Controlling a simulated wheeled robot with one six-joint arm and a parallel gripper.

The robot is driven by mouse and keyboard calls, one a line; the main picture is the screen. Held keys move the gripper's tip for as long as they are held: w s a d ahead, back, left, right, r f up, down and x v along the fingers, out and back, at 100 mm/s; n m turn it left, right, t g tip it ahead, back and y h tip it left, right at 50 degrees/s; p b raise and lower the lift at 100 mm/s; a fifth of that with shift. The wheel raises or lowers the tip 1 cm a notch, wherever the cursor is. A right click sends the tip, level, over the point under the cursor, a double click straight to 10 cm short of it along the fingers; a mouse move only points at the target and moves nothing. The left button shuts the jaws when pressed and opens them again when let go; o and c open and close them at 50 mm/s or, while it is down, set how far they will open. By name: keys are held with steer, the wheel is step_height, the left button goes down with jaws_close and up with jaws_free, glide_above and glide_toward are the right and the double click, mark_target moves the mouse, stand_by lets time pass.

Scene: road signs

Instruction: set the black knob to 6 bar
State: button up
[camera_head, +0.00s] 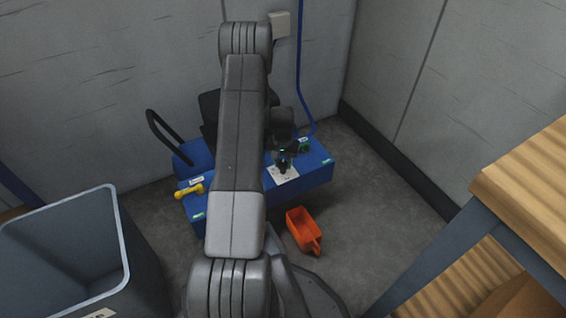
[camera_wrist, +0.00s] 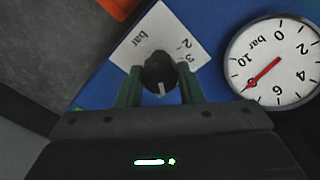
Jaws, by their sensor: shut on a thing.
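The black knob (camera_wrist: 160,72) sits on a white scale plate (camera_wrist: 133,46) on the blue machine (camera_wrist: 210,20). A short white mark on the knob points toward the bottom of the wrist view. The plate shows "bar", 2 and 3; other numbers are hidden. My gripper (camera_wrist: 160,92) is shut on the knob, with a green finger on each side. The round gauge (camera_wrist: 290,65) to the right has a red needle close to 8. In the head view my gripper (camera_head: 283,160) is over the plate (camera_head: 282,177); the knob is hard to make out there.
A yellow handle (camera_head: 190,191) is at the left of the blue machine. An orange scoop (camera_head: 303,232) lies on the floor in front. A grey bin (camera_head: 122,235) stands at the left, and a wooden table (camera_head: 535,185) at the right. Walls stand close behind.

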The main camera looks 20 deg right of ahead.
mark_target(283, 163)
steer(key=shift+m, duration=1.1)
steer(key=o, duration=1)
step_height(283, 163, up, 14)
steer(key=p, duration=0.4)
steer(key=shift+f, duration=0.25)
